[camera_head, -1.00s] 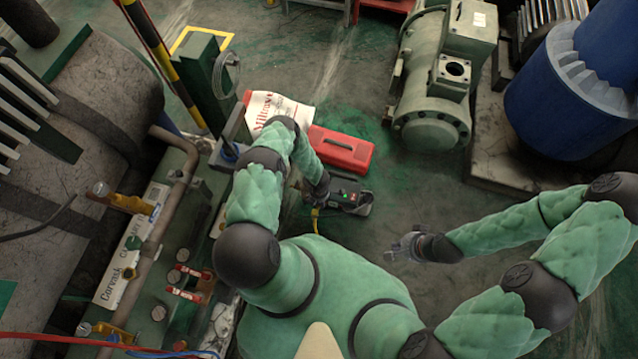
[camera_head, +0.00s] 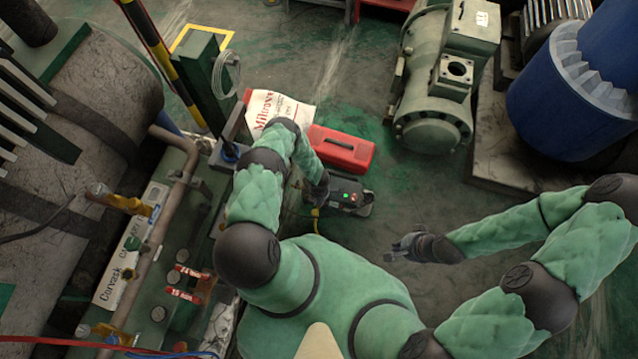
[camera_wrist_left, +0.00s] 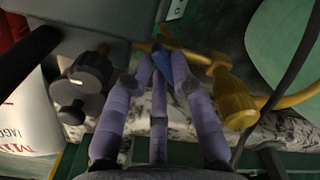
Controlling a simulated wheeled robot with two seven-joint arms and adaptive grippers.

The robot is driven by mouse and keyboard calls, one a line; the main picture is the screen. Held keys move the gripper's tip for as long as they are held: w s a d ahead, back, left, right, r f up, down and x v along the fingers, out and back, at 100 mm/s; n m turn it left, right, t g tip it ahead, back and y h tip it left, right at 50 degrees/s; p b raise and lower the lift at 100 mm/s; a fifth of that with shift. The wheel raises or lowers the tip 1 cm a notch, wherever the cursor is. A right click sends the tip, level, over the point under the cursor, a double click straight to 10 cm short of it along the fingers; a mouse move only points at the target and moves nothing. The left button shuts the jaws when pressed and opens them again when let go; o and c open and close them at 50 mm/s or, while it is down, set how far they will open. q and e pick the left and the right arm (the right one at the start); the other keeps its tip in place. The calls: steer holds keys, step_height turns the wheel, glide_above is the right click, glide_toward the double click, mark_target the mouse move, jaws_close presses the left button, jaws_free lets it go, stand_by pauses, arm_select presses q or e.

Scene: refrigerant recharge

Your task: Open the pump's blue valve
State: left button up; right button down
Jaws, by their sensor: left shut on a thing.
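The blue valve (camera_wrist_left: 180,68) shows as a small blue piece between the fingers of my left gripper (camera_wrist_left: 162,72) in the left wrist view. The fingers are closed on it and hide most of it. A yellow valve (camera_wrist_left: 232,95) is just to the right, and a dark knob (camera_wrist_left: 85,82) is to the left. In the head view, my left gripper (camera_head: 318,198) is beside the dark pump unit (camera_head: 348,196) with small lit lamps; my wrist hides the contact. My right gripper (camera_head: 400,248) is held away from the pump with its fingers apart and empty.
A red case (camera_head: 341,150) and a white bag (camera_head: 275,112) lie behind the pump. A green motor (camera_head: 435,90) is at the upper right.

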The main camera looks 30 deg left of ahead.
arm_select(q)
steer(key=shift+s+d+f, duration=0.2)
steer(key=shift+s+d, duration=0.4)
steer(key=shift+s, duration=0.05)
steer(key=shift+c, duration=0.2)
steer(key=shift+n, duration=1.5)
steer(key=shift+c, duration=0.2)
jaws_close()
steer(key=n+p, duration=0.1)
steer(key=n, duration=0.1)
steer(key=shift+s+n, duration=0.1)
steer(key=shift+n, duration=0.2)
steer(key=o, duration=0.8)
jaws_free()
steer(key=shift+a, duration=0.2)
steer(key=shift+w+a+r, duration=0.1)
steer(key=shift+w+a, duration=0.15)
steer(key=shift+w, duration=0.15)
